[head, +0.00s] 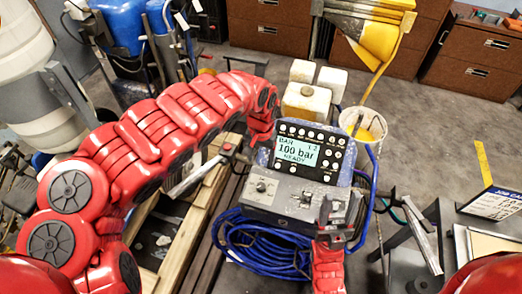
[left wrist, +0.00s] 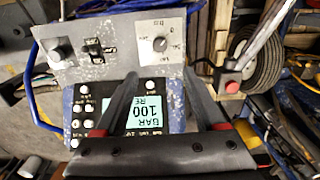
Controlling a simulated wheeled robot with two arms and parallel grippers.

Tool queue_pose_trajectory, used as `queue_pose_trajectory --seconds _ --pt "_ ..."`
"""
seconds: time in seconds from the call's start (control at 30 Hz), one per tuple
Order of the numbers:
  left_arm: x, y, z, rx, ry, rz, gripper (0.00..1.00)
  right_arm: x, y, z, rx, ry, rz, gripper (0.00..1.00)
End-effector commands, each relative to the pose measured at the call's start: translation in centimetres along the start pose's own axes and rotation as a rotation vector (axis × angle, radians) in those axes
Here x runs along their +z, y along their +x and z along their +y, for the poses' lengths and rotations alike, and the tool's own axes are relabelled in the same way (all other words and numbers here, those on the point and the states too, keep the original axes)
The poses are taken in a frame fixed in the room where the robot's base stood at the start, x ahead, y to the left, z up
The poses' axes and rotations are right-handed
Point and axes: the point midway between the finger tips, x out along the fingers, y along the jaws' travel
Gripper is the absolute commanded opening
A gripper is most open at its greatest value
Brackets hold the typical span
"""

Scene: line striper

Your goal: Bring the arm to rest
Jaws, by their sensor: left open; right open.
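My red left arm reaches in from the left in the head view and bends down at the upper left of the control box (head: 300,165). Its gripper (head: 259,143) is small and partly hidden there. In the left wrist view the left gripper (left wrist: 160,72) is open, its two dark fingers apart over the box's panel (left wrist: 115,50) with nothing between them. Contact with the panel cannot be told. The lit screen (head: 297,150) reads 100 bar, READY; it is upside down in the wrist view (left wrist: 132,112). My right gripper (head: 340,210) is open and empty in front of the box's lower right.
Handlebars with grips flank the box; the left one has a red button (left wrist: 231,86). A coiled blue hose (head: 262,248) hangs below. Behind stand white jugs (head: 305,103) and a bucket (head: 362,127). Wooden beams (head: 190,225) lie left, a small table (head: 480,245) right. Open floor is at upper right.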

Motion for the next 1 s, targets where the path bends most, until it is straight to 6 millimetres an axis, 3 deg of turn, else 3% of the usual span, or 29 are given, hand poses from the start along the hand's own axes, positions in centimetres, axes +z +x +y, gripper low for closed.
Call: queue_pose_trajectory --seconds 0.17,0.73,0.87,0.97,1.0 --pt "0.0 -0.8 0.0 0.000 -0.001 0.001 0.72 0.0 0.2 0.0 0.000 0.000 0.000 0.52" --pt "-0.3 -0.8 0.4 0.011 0.001 0.012 0.72 0.0 0.1 0.0 0.000 0.000 0.000 0.52" --pt "-3.5 -0.6 3.4 0.102 0.008 0.117 0.72 0.0 -0.2 0.0 0.000 0.000 0.000 0.52" --pt "-8.8 -1.1 7.4 0.249 -0.005 0.300 0.72 0.1 -0.7 0.0 0.000 0.000 0.000 0.52" --pt "-11.5 -1.7 9.1 0.320 -0.024 0.397 0.72 0.2 -1.0 -0.1 0.000 0.000 0.000 0.52"
